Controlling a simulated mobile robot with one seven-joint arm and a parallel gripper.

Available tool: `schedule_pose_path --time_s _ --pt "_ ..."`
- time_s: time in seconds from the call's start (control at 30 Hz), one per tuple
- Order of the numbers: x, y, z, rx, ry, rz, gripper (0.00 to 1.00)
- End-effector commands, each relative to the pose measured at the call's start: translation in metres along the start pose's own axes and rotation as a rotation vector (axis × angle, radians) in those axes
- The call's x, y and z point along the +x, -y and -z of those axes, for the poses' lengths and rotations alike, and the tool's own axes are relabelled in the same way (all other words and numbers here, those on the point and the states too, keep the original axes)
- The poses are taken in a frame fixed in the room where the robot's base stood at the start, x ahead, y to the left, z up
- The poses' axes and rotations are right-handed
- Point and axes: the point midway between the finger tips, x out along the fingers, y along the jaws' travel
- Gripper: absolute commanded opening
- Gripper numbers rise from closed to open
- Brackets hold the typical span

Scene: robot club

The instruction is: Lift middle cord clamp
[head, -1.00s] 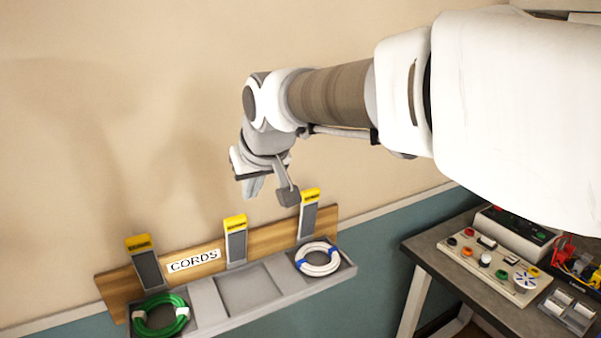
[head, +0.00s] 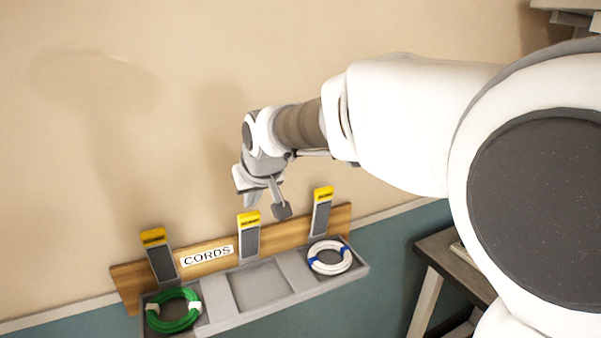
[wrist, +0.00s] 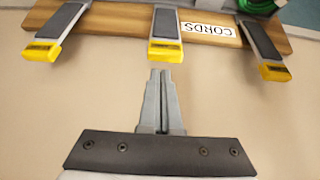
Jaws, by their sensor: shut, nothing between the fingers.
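The middle cord clamp (head: 249,236) is a grey lever with a yellow tip on the wooden board, between two like clamps. It stands above the empty middle section of the grey tray. In the wrist view the middle clamp (wrist: 166,36) lies straight ahead of my gripper (wrist: 160,75), its yellow end just beyond the fingertips with a small gap. The fingers are shut together and hold nothing. In the head view my gripper (head: 249,205) hangs above the middle clamp, close to the wall. The left clamp (head: 159,257) and right clamp (head: 321,211) stand to either side.
The grey tray (head: 229,318) holds a green cord (head: 174,311) at left and a white cord with blue ties (head: 330,257) at right. A CORDS label (head: 207,255) is on the board. A dark table (head: 440,252) stands at right. The wall above is bare.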

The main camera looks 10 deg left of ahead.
Motion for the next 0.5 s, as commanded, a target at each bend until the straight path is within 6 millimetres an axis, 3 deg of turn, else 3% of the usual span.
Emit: schedule_pose_path --time_s 0.2,0.5 --pt "0.028 0.000 0.000 0.000 0.001 0.000 0.00" --pt "0.036 0.000 0.000 0.000 -0.001 0.000 0.00"
